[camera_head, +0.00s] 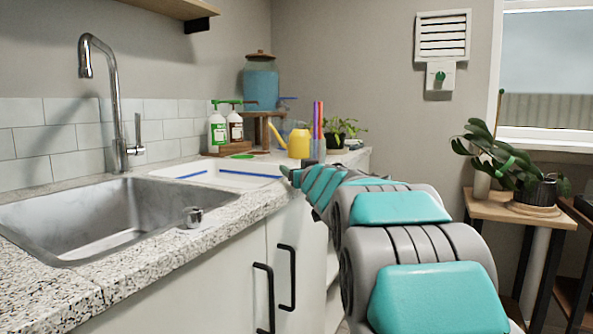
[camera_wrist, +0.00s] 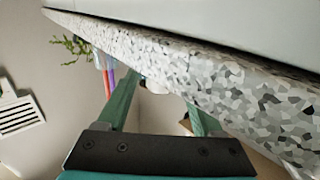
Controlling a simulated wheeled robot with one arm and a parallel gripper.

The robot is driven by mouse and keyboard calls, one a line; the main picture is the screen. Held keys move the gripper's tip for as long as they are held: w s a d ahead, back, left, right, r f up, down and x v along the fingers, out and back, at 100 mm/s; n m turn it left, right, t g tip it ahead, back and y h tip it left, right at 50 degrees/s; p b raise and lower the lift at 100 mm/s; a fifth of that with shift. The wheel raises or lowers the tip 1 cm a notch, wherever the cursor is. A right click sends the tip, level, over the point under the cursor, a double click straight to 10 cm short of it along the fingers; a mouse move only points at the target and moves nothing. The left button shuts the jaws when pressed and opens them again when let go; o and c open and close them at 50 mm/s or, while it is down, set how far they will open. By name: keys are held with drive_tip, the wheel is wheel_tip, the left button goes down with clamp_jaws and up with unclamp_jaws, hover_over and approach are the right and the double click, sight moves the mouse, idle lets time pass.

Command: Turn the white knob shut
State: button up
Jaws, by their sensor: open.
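No clearly white knob can be made out in the head view. A green knob (camera_head: 440,76) sits on a white plate below the wall vent (camera_head: 443,36). A small silver knob-like fitting (camera_head: 193,215) stands on the counter by the sink's front rim. My gripper (camera_head: 291,174) reaches out along the counter's front edge, far from both. In the wrist view my gripper (camera_wrist: 162,92) is open, its two teal fingers apart.
The speckled counter (camera_head: 135,252) runs close beside my gripper and fills the wrist view's upper right. A yellow watering can (camera_head: 298,143), soap bottles (camera_head: 218,130) and a blue dispenser (camera_head: 261,86) stand at the back. A plant table (camera_head: 490,208) is at right.

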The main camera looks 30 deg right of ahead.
drive_tip(key=s+a, duration=0.1)
drive_tip(key=s, duration=0.6)
drive_tip(key=shift+s, duration=0.4)
idle(0.4)
